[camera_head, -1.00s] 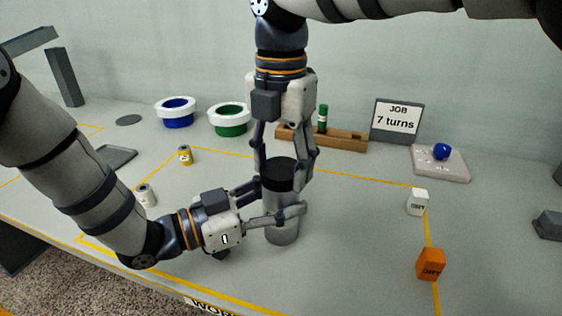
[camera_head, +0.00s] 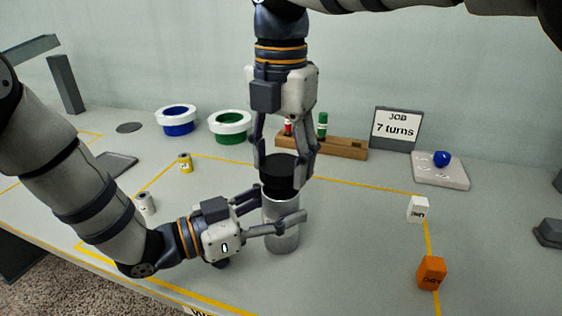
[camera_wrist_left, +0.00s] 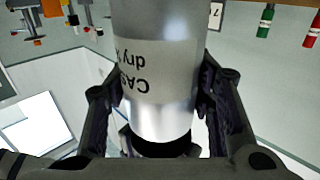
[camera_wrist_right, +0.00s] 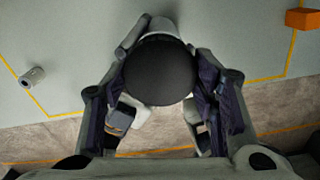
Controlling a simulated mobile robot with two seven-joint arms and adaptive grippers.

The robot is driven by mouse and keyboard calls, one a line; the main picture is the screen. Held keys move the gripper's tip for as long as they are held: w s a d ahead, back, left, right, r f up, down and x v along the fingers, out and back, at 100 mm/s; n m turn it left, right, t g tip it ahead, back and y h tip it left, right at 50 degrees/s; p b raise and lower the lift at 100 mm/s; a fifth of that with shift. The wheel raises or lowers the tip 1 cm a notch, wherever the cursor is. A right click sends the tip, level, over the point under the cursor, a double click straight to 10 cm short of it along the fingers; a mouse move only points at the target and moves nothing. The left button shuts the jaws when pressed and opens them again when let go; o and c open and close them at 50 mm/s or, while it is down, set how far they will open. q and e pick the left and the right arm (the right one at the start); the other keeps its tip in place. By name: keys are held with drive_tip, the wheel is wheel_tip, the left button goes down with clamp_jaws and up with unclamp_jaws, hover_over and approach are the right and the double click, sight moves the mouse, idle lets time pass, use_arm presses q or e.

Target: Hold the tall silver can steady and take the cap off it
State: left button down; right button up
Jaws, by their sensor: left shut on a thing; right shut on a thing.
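The tall silver can (camera_head: 282,238) stands upright in the middle of the table. My left gripper (camera_head: 280,208) is shut around its upper body from the left. In the left wrist view the can (camera_wrist_left: 165,95) shows between the fingers with upside-down lettering. My right gripper (camera_head: 282,178) comes from above and is shut on the black cap (camera_head: 279,166). In the right wrist view the round cap top (camera_wrist_right: 160,70) sits between the fingers. The cap is directly above the can. Fingers partly hide the join, so I cannot tell whether the cap is clear of the can.
A sign (camera_head: 396,126) reads "JOB 7 turns".

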sight(281, 164)
wheel_tip(281, 164, up, 4)
use_arm(q)
drive_tip(key=c, duration=0.7)
unclamp_jaws()
